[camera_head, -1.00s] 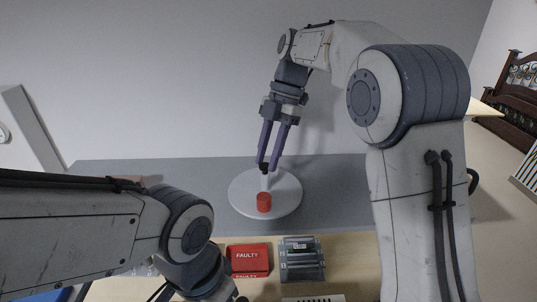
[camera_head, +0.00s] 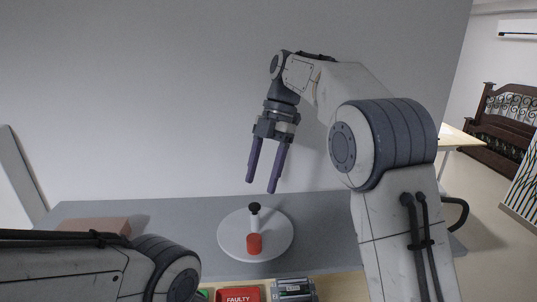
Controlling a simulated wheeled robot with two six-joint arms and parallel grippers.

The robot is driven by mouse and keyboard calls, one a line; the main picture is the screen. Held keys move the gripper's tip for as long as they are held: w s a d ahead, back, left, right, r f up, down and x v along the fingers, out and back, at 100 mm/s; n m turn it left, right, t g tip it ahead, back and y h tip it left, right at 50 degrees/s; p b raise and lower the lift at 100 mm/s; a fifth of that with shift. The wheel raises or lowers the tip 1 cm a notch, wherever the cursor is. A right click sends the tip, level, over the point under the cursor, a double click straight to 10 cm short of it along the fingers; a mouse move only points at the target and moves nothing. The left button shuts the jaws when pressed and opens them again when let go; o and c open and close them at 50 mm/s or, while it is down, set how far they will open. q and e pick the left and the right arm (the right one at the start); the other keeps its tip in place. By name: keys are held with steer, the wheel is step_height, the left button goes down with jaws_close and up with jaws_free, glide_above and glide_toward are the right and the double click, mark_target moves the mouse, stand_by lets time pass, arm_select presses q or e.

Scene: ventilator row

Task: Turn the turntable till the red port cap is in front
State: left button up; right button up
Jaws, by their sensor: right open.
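The white round turntable (camera_head: 276,236) lies on the grey bench top. A red port cap (camera_head: 254,244) stands on its near side, close to the front edge. A white post with a black knob (camera_head: 254,208) stands upright on the turntable behind the cap. My right gripper (camera_head: 261,187) is open and empty above the knob, apart from it. My left arm comes in at the lower left, and its gripper is out of the frame.
A red bin marked FAULTY (camera_head: 238,295) and a grey device (camera_head: 293,289) are at the front edge of the bench. A brownish box (camera_head: 95,226) lies at the left. The grey bench top (camera_head: 330,217) is clear right of the turntable.

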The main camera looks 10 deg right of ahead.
steer(key=p+v, duration=0.1)
steer(key=v, duration=0.5)
steer(key=shift+p, duration=0.4)
